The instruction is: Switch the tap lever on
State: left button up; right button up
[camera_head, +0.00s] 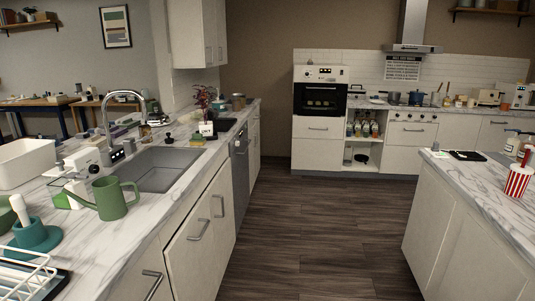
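The tap (125,94) is a chrome gooseneck with a curved spout, on the left counter behind the sink. The sink (155,178) is a grey rectangular basin set into the marble-look counter. I cannot make out the tap's lever clearly; the tap's base is partly hidden by a white appliance with dark knobs (90,160). No water shows from the spout. Neither of my grippers is in view.
A green watering can (113,199) stands on the counter in front of the sink. A white tub (27,163), a teal holder (36,235) and a white rack (25,273) are at left. Wooden floor (300,225) is clear between this counter and the right island (460,225).

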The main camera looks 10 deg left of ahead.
aim_at(146, 137)
jog(key=i+j+u, duration=0.3)
jog(key=u, duration=0.15)
jog(key=i+j+u, duration=0.1)
jog(key=i+u, duration=0.4)
jog(key=i+l+u, duration=0.4)
jog(key=l, duration=1.5)
jog(key=l+u, duration=0.35)
jog(key=l, duration=1.55)
